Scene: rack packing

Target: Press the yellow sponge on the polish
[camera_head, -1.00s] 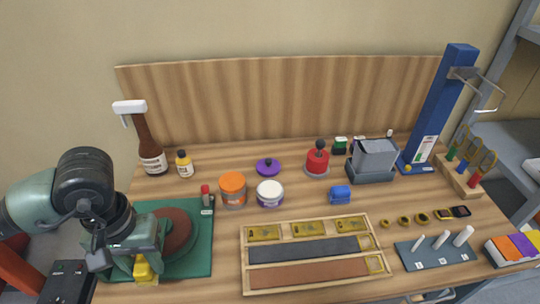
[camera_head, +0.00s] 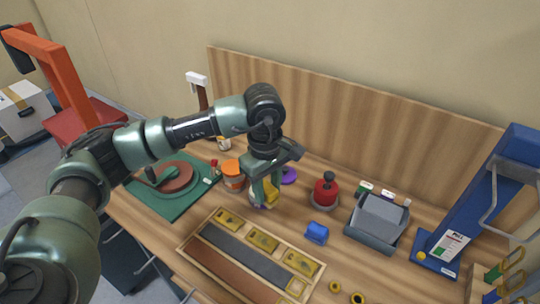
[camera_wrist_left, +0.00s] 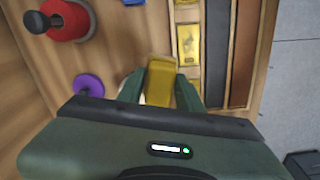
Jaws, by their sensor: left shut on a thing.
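My left gripper (camera_head: 266,196) is shut on the yellow sponge (camera_head: 271,192). In the left wrist view the sponge (camera_wrist_left: 160,78) shows between the two green fingers. The gripper points down over the jar of polish (camera_head: 257,202), an open jar with a purple label and white contents. The fingers and sponge cover most of the jar. I cannot tell whether the sponge touches the polish. The purple lid (camera_head: 289,176) lies on the table just right of the gripper, and shows in the left wrist view (camera_wrist_left: 88,86). My right gripper is not in view.
An orange-topped jar (camera_head: 232,170) stands close left of the polish. A red knobbed pot (camera_head: 325,192) and a blue block (camera_head: 317,232) are to the right. A wooden tray with gold pieces and dark strips (camera_head: 240,254) lies in front. A green mat (camera_head: 190,203) is at left.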

